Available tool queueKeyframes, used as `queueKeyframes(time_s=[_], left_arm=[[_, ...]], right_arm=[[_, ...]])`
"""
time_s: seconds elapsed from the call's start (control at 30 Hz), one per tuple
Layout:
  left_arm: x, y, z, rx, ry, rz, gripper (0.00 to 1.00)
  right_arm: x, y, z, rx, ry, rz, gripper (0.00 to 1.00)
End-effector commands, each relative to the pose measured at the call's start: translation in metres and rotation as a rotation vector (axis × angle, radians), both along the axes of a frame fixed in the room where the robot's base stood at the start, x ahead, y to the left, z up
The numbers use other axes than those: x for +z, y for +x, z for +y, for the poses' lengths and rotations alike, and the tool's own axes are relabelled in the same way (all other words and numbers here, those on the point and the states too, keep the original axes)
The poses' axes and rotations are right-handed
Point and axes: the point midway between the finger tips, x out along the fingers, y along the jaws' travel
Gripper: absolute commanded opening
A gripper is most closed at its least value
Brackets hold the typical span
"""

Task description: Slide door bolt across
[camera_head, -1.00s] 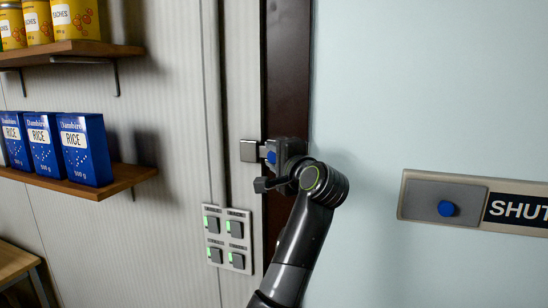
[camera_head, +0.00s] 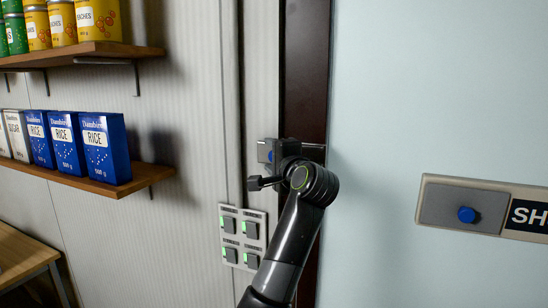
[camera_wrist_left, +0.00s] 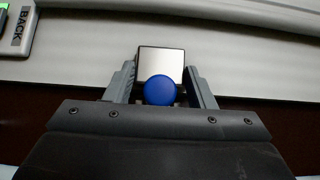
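My left gripper (camera_head: 272,155) is at the door bolt, over the dark door frame. The bolt's blue knob (camera_wrist_left: 159,90) sits between its two fingers in the left wrist view, with a narrow gap on each side, so the fingers look open around it. The silver keeper block (camera_wrist_left: 160,62) is directly beyond the knob, and the two look close together. In the head view the bolt's metal rod (camera_head: 313,147) shows to the right of the gripper, and the gripper hides much of the bolt. My right gripper is not in view.
A panel of switches (camera_head: 242,238) is on the wall just below the gripper. The pale blue door (camera_head: 400,100) carries a sign plate (camera_head: 460,208) with another blue knob. Shelves with rice boxes (camera_head: 105,148) and tins are at the left.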

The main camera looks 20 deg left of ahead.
Motion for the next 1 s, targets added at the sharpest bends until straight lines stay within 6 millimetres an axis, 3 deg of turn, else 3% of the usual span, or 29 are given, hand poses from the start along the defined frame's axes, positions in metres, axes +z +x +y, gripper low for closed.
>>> queueKeyframes(time_s=[0.37, 0.7, 1.0], left_arm=[[-0.003, -0.009, -0.011, -0.006, -0.003, -0.001, 0.49], [-0.006, -0.067, -0.064, -0.007, -0.006, -0.003, 0.49], [-0.004, -0.112, -0.105, -0.004, -0.004, -0.001, 0.49]], right_arm=[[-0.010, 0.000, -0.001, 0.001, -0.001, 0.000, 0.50], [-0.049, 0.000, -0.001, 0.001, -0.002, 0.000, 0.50], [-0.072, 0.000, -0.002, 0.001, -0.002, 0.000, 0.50]])
